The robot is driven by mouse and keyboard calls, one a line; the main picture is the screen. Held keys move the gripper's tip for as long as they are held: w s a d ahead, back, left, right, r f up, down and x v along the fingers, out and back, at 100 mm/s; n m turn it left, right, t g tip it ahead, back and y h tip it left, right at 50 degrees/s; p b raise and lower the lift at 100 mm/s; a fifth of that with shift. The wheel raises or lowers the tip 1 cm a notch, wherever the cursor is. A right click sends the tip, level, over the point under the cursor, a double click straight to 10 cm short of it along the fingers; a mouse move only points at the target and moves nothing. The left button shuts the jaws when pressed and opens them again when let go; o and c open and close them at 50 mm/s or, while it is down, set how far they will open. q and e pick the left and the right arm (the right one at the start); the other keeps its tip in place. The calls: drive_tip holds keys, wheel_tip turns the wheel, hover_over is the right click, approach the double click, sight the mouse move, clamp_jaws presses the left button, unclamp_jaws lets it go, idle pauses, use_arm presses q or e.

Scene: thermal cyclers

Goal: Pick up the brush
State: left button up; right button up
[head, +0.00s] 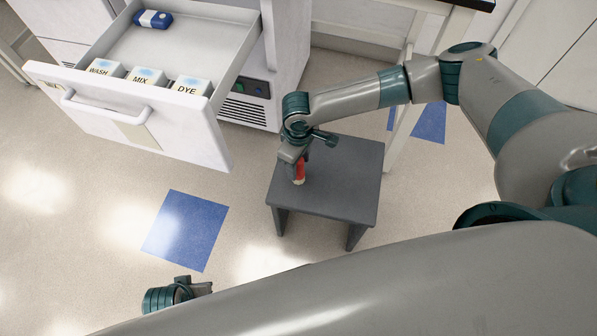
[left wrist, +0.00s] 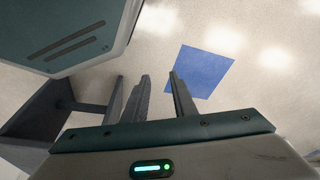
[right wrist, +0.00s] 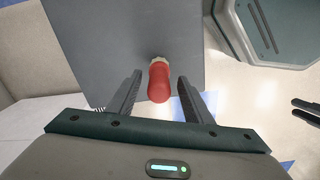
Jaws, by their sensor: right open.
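The brush (head: 299,170) has a red handle and a pale bristle end, and is on the dark grey stool (head: 345,180). In the right wrist view the brush (right wrist: 159,82) lies between and slightly beyond the fingertips of my right gripper (right wrist: 158,88). My right gripper (head: 297,158) is open over the stool, with its fingers apart on either side of the red handle. I cannot tell whether they touch it. My left gripper (left wrist: 160,80) is open and empty above the floor, and shows at the bottom of the head view (head: 195,290).
An open white drawer (head: 215,140) at upper left holds boxes labelled WASH (head: 105,68), MIX (head: 143,76) and DYE (head: 190,86), and a blue item (head: 153,19). A table leg (head: 400,125) stands right of the stool. Floor left of the stool is clear.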

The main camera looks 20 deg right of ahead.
drive_tip(key=shift+f, duration=1.35)
drive_tip(key=shift+c, duration=0.7)
drive_tip(key=c, duration=0.8)
